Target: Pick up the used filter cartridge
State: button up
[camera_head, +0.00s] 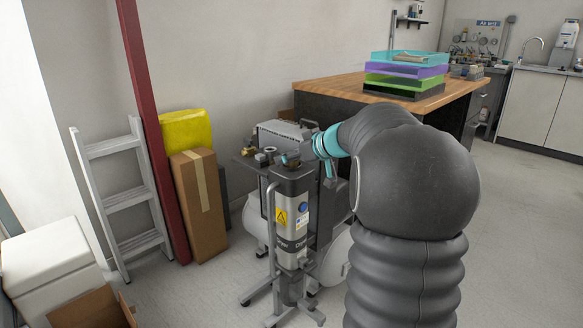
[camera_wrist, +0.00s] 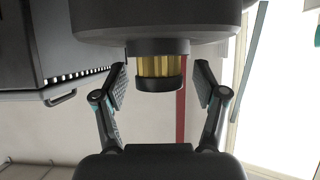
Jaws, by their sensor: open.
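In the wrist view a filter cartridge (camera_wrist: 158,66) with yellow pleats and a black end cap protrudes from a round dark grey housing (camera_wrist: 155,22). My gripper (camera_wrist: 160,84) is open, with one finger on each side of the cartridge and a visible gap on both sides. In the head view my gripper's teal and dark wrist (camera_head: 328,143) is at the top of the grey dryer column (camera_head: 294,216). My arm covers part of that area, and I cannot make out the cartridge or the fingertips clearly there.
Compressor machinery (camera_head: 283,133) stands behind the column. A wooden-topped bench (camera_head: 335,86) with stacked coloured trays (camera_head: 405,70) is behind my arm. A red post (camera_head: 150,130), a step ladder (camera_head: 122,195) and a cardboard box (camera_head: 198,205) stand at left. Floor at right is clear.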

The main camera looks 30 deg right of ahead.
jog(key=c, duration=1.3)
jog(key=shift+r, duration=0.15)
